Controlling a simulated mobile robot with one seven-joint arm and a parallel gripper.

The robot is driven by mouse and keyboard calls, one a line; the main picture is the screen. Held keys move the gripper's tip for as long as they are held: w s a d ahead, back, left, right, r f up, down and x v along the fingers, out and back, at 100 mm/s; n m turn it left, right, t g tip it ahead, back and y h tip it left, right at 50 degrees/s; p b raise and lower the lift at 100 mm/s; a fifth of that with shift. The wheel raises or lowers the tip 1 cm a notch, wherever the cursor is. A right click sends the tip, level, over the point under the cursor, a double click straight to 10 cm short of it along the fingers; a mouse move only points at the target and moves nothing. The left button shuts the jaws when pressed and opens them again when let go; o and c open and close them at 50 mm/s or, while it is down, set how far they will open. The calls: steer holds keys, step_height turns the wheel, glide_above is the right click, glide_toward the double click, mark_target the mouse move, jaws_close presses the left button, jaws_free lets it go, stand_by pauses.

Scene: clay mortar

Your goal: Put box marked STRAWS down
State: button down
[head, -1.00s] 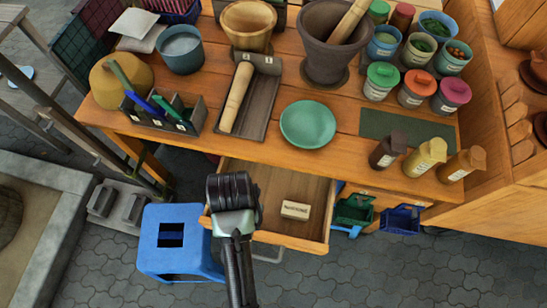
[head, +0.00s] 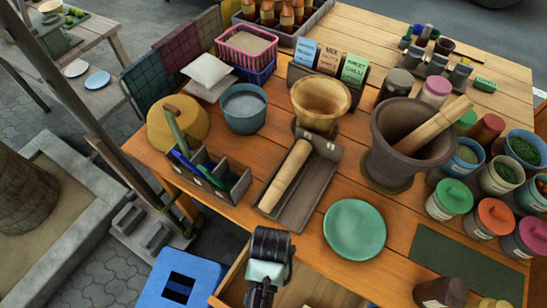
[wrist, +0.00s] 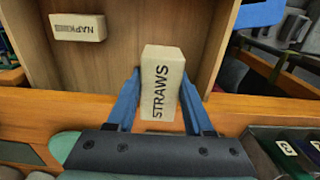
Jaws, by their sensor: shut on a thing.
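The cream box marked STRAWS (wrist: 161,90) stands between the two blue fingers of my gripper (wrist: 161,76) in the wrist view. The fingers are shut on its sides. An open wooden drawer (wrist: 120,68) lies beyond the box in that view. Whether the box touches the drawer floor, I cannot tell. In the head view my gripper (head: 268,262) is at the bottom edge, over the drawer (head: 232,283) in front of the table. The STRAWS box is hidden there.
A cream box marked NAPKINS (wrist: 78,27) lies in the drawer. A blue stool (head: 180,278) stands left of the drawer.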

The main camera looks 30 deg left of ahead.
step_height(320, 180, down, 11)
steer(key=shift+w+f+b, duration=0.1)
steer(key=shift+b, duration=0.7)
steer(key=shift+f, duration=0.1)
steer(key=shift+c, duration=1.4)
jaws_free()
